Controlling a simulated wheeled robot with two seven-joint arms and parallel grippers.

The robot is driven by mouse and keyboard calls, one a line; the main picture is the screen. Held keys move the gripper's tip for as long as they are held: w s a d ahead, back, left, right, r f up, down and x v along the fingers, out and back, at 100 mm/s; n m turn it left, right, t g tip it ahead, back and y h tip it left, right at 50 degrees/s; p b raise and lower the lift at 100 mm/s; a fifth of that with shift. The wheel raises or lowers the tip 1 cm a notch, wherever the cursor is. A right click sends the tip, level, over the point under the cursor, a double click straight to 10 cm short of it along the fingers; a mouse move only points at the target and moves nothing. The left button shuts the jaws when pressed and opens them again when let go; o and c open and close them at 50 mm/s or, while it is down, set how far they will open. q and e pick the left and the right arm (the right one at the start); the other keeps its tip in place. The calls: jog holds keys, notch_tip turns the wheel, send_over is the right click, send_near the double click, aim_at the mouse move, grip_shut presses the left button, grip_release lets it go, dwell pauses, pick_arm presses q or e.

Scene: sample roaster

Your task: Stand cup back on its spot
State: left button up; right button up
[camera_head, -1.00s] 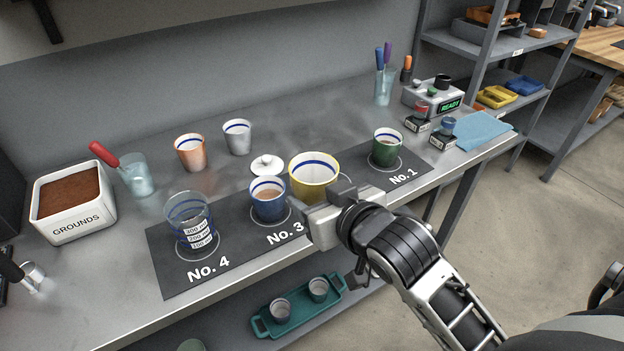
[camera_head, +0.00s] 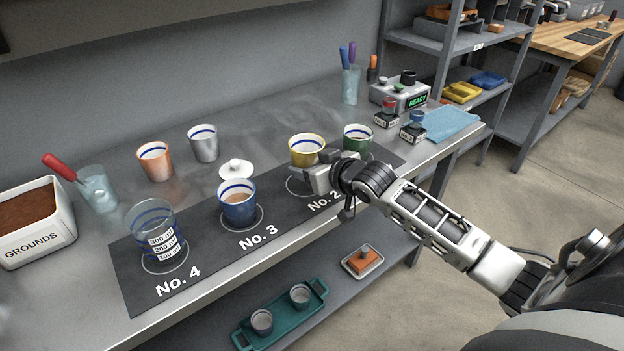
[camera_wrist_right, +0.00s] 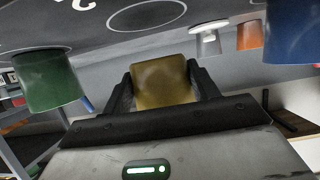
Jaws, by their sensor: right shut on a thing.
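The yellow cup (camera_head: 306,148), with a white inside and a blue band, is held upright by my right gripper (camera_head: 322,172). In the right wrist view the cup (camera_wrist_right: 162,82) sits between the two dark fingers, which are shut on it. In the head view it appears just behind the ring of spot No. 2 (camera_head: 292,186); its lower part is partly hidden by the gripper, and its height is hard to tell. That ring shows empty in the right wrist view (camera_wrist_right: 147,16). My left gripper is not in view.
The green cup (camera_head: 357,138) stands close at the right, on the dark mat (camera_head: 205,262). The blue cup (camera_head: 238,208) stands on No. 3, the glass beaker (camera_head: 155,235) on No. 4. A white lid (camera_head: 236,170), orange cup (camera_head: 155,162) and grey cup (camera_head: 204,145) stand behind.

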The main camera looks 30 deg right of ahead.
jog(key=shift+w+d+f, duration=0.35)
jog(key=shift+w+f, duration=0.05)
jog(key=shift+f, duration=1.75)
jog(key=shift+f, duration=0.1)
jog(key=o, duration=1.2)
jog(key=shift+f, duration=0.1)
